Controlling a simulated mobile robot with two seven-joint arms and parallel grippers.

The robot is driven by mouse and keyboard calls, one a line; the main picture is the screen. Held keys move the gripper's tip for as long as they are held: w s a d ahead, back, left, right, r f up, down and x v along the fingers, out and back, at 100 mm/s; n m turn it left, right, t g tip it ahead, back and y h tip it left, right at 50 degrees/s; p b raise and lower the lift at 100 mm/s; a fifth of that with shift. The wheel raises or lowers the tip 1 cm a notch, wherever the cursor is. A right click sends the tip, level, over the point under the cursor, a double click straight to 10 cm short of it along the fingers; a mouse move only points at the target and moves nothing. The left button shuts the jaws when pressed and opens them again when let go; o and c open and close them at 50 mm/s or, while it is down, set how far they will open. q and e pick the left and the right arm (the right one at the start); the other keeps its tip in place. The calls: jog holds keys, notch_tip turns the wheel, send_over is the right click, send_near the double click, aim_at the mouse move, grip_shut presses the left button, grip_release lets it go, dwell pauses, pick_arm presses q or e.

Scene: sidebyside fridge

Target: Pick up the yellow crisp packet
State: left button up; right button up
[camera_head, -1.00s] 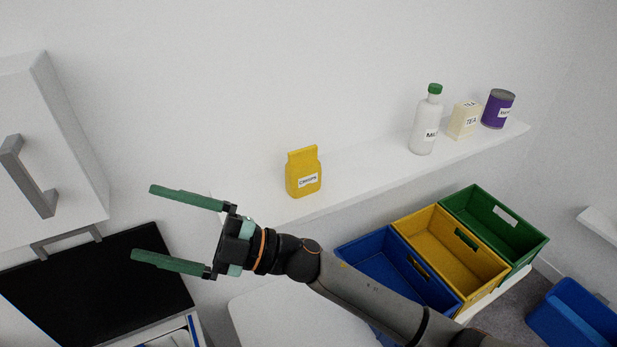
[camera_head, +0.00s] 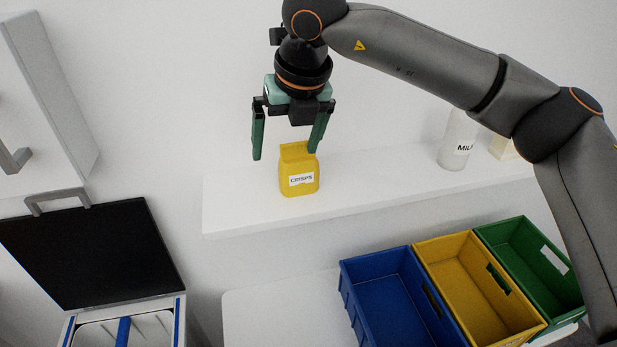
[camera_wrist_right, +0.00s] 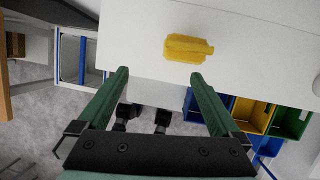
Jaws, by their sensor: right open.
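My right gripper (camera_head: 287,155) points down above the shelf. Its green fingers are wide apart and nothing is held between them. In the head view the right finger's tip overlaps the packet's upper right edge; I cannot tell if they touch. My left gripper is not in view.
A milk bottle (camera_head: 458,143) stands farther right on the shelf, with a cream carton (camera_head: 501,148) partly hidden behind my arm. Blue (camera_head: 350,290), yellow (camera_head: 478,290) and green (camera_head: 540,243) crates stand below. A wall cupboard (camera_head: 50,90) is at left.

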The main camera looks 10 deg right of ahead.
aim_at(299, 155)
jog(key=shift+m+t+h, duration=0.3)
jog(key=shift+m+h, duration=0.1)
jog(key=shift+h, duration=0.3)
jog(key=w+d+f, duration=0.2)
jog(key=f, duration=0.1)
jog(key=w+d+f, duration=0.1)
jog(key=w, duration=0.1)
jog(key=shift+f+p, duration=0.15)
jog(key=shift+p, duration=0.25)
jog(key=shift+p+x, duration=0.65)
jog(key=shift+x, duration=2.05)
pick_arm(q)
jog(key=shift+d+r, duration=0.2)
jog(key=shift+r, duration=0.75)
pick_arm(e)
jog(key=shift+w+a, duration=0.1)
jog(key=shift+w, duration=0.05)
jog(key=shift+c, duration=0.2)
jog(key=c, duration=0.9)
